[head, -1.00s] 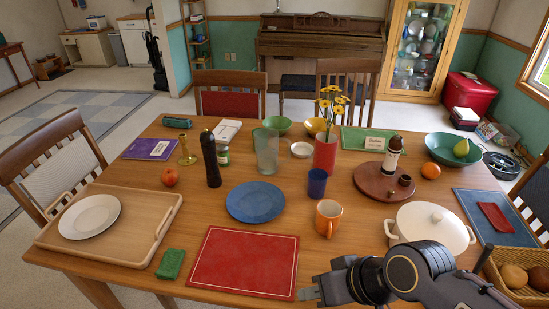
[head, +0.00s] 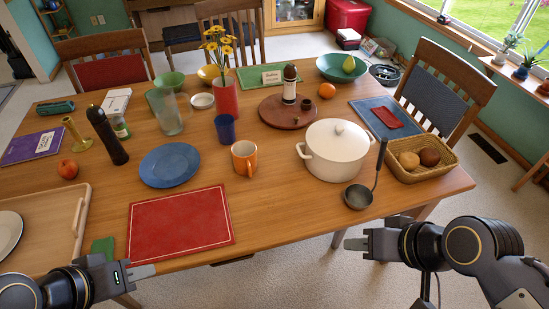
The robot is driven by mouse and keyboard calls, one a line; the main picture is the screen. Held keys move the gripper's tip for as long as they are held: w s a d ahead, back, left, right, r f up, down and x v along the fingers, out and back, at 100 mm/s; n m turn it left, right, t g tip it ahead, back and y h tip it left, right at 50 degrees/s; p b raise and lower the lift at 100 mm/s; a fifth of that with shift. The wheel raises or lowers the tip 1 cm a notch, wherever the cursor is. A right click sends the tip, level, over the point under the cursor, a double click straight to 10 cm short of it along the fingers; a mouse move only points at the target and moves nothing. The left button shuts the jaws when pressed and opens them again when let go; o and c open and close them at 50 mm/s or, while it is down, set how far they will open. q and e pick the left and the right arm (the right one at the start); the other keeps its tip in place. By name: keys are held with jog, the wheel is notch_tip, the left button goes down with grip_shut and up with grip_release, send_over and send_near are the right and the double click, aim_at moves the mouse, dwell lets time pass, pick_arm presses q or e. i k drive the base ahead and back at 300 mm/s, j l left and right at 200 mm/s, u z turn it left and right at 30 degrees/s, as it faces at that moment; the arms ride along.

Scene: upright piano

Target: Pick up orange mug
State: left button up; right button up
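The orange mug (head: 244,158) stands upright on the wooden table, with its handle toward the lower right. It is right of the blue plate (head: 169,165), below the dark blue cup (head: 225,128) and left of the white pot (head: 335,150). My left gripper (head: 140,272) is at the bottom left, near the table's front edge, below the red placemat (head: 180,222). My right gripper (head: 352,244) is at the lower right, in front of the table edge and clear of the mug. Neither gripper touches the mug. Their finger gaps are not clear.
A ladle (head: 359,195) lies by the pot, its handle pointing up. A bread basket (head: 421,160) is at the table's right corner. A red vase with yellow flowers (head: 225,98) stands behind the dark blue cup. Bare table lies right of the placemat, in front of the mug.

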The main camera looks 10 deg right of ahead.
aim_at(244, 152)
jog(key=i+l+u, duration=0.1)
jog(key=l, duration=0.35)
jog(key=i+l+u, duration=0.15)
jog(key=l, duration=0.3)
jog(key=u, duration=1.35)
jog(key=i, duration=0.45)
